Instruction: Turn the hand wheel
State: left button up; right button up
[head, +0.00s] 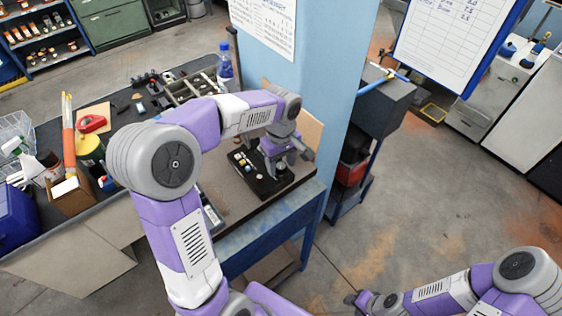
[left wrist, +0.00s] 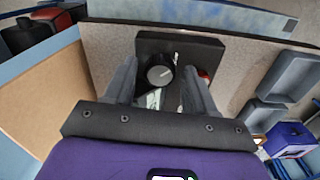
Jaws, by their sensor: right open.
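The hand wheel shows in the left wrist view as a small dark round knob with a grey face (left wrist: 160,75), on a black panel box (left wrist: 200,46). In the head view the black box (head: 262,187) lies on the bench near its right corner. My left gripper (head: 285,166) is over the box's right end and partly hides the wheel there. In the left wrist view the left gripper (left wrist: 160,80) is open, with a finger on either side of the wheel and gaps visible. Contact cannot be told. My right gripper (head: 356,299) is low in the head view, away from the bench.
A red button (left wrist: 203,74) is beside the wheel, partly behind a finger. A blue pillar (head: 335,110) stands close behind the box. A bottle (head: 225,68), a red-orange tube (head: 68,140) and tools crowd the bench further left.

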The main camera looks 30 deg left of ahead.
pick_arm(q)
jog(key=c, duration=0.8)
jog(key=shift+c, duration=0.2)
jog(key=shift+m, duration=0.4)
